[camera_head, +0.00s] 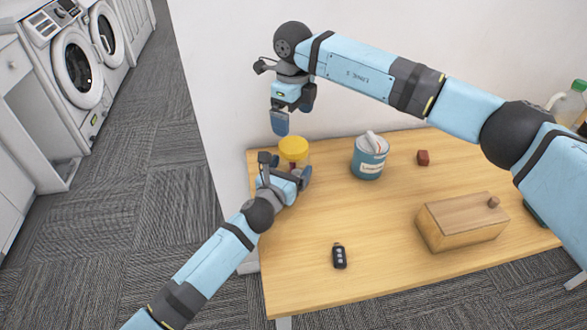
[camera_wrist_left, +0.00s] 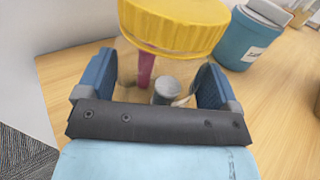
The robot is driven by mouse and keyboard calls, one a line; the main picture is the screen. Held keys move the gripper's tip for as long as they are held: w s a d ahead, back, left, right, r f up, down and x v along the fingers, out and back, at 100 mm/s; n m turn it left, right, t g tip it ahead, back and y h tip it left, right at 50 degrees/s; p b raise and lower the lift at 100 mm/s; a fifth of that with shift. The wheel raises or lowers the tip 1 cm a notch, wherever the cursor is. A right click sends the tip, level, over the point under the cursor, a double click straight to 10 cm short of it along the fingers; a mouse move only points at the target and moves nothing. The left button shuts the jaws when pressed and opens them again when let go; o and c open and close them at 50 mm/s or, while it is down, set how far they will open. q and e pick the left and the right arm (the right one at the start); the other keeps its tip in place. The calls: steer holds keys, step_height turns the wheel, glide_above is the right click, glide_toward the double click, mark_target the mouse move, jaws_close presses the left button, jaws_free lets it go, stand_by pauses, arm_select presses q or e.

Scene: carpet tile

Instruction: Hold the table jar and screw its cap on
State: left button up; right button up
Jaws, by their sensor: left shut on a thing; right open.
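The table jar (camera_head: 305,161) is clear and stands near the table's back left corner. Its yellow cap (camera_head: 293,147) sits on top; I cannot tell how tightly. In the left wrist view the yellow cap (camera_wrist_left: 175,28) is above and between my fingers, and a dark red thing and a grey cylinder show through the clear jar. My left gripper (camera_head: 285,170) is shut on the jar, with one blue finger on each side below the cap; it also shows in the left wrist view (camera_wrist_left: 155,88). My right gripper (camera_head: 293,110) is open and empty, pointing down above the cap, apart from it.
A blue labelled tin (camera_head: 368,163) with light things in it stands right of the jar. A wall is close behind.

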mark_target(293, 145)
steer(key=n, duration=0.6)
steer(key=shift+n, duration=0.3)
steer(key=n, duration=0.6)
steer(key=shift+f, duration=4.05)
